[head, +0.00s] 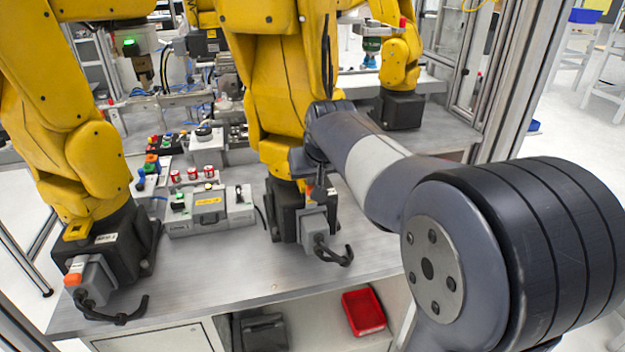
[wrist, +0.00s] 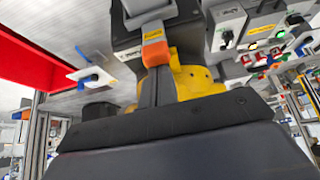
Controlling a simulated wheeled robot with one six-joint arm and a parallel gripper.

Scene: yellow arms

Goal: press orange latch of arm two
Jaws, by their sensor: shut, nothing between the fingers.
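Yellow robot arms stand on the grey table; the middle arm (head: 262,100) has a dark base with a grey connector (head: 313,225) on its front. In the wrist view an orange latch (wrist: 155,51) sits on a connector at a dark base, with yellow arm parts behind. My gripper (wrist: 156,72) is shut and empty, its fingertips right at the lower edge of the latch. I cannot tell whether they touch it. In the head view my gripper (head: 316,184) is just above the middle arm's connector and mostly hides its latch. The left arm's connector has another orange latch (head: 73,279).
A grey control box (head: 208,208) with buttons stands left of the middle base. Black cables (head: 335,256) curl in front of the connectors. The front table strip between the left and middle bases is clear.

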